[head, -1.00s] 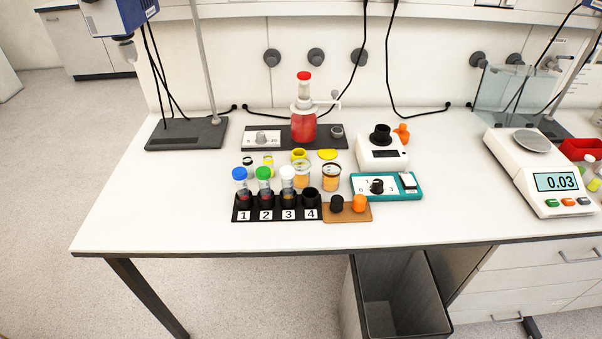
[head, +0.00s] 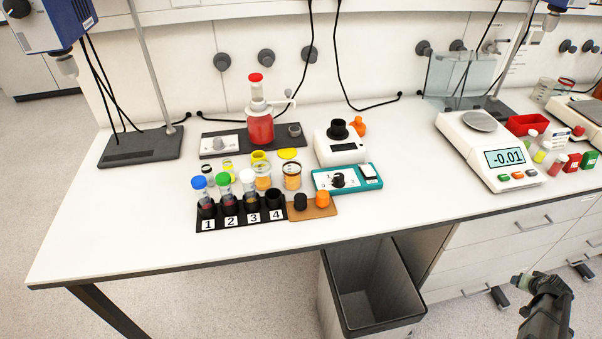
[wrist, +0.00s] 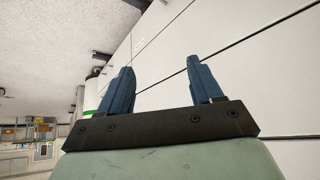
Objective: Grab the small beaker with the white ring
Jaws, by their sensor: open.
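Two small clear beakers stand behind the sample tubes in the head view, one at the left (head: 202,168) and one with a yellowish rim (head: 228,167). They are too small to tell for sure which has a white ring. My gripper (wrist: 162,84) is open and empty in the wrist view, facing pale cabinet fronts. In the head view my arm shows at the lower right, in front of the bench and far from the beakers.
A black rack (head: 242,221) with capped tubes stands before the small beakers. A teal device (head: 348,179), a white device (head: 341,147) and a red bottle (head: 260,125) are close by. A balance (head: 490,150) stands right. The bench's front left is clear.

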